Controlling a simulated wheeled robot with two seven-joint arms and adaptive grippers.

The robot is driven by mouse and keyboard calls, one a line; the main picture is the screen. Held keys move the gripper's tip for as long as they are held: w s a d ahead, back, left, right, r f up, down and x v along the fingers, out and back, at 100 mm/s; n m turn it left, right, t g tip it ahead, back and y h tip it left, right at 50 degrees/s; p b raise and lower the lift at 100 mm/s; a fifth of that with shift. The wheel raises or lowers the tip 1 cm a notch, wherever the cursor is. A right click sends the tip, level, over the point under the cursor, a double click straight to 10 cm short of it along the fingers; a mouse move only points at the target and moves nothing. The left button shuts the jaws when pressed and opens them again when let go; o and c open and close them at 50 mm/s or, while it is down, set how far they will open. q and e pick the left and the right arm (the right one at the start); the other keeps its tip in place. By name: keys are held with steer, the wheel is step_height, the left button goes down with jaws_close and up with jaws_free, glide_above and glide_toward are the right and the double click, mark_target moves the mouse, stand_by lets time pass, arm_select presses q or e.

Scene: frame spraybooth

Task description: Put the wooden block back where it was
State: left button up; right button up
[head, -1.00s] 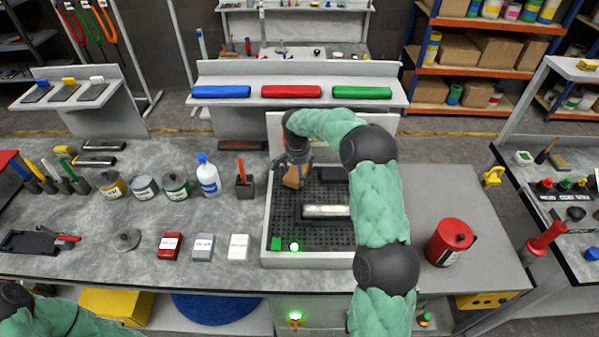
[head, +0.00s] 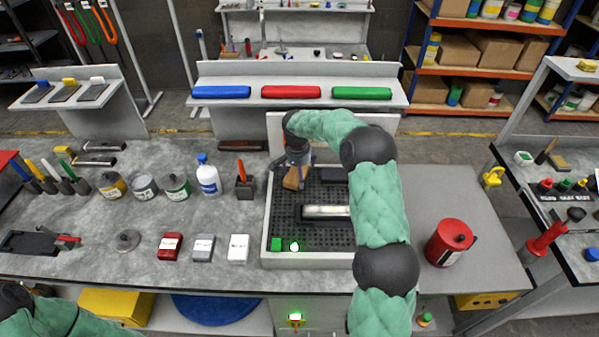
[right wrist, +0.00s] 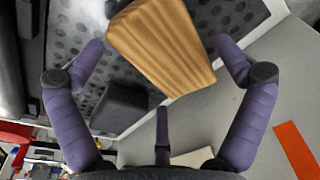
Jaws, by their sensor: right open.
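The wooden block (head: 291,178) is light brown with visible grain. It is at the back left of the perforated black tray with pale rims (head: 265,225). In the right wrist view the block (right wrist: 160,45) shows large between my open fingers, with a gap to each finger. My right gripper (head: 297,163) reaches in from behind the block and partly hides it; the wrist view shows its purple fingers (right wrist: 163,60) spread apart. I cannot tell whether the block rests on the tray floor. My left gripper is not in view; only part of my left arm shows at bottom left.
A dark block (head: 333,175) and a lit bar (head: 326,211) are in the tray. A pen holder (head: 244,187) stands left of the tray, and a red canister (head: 449,242) to the right. The counter between has free room.

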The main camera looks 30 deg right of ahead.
step_height(320, 180, up, 12)
steer(key=a+p, duration=0.1)
steer(key=shift+s, duration=0.4)
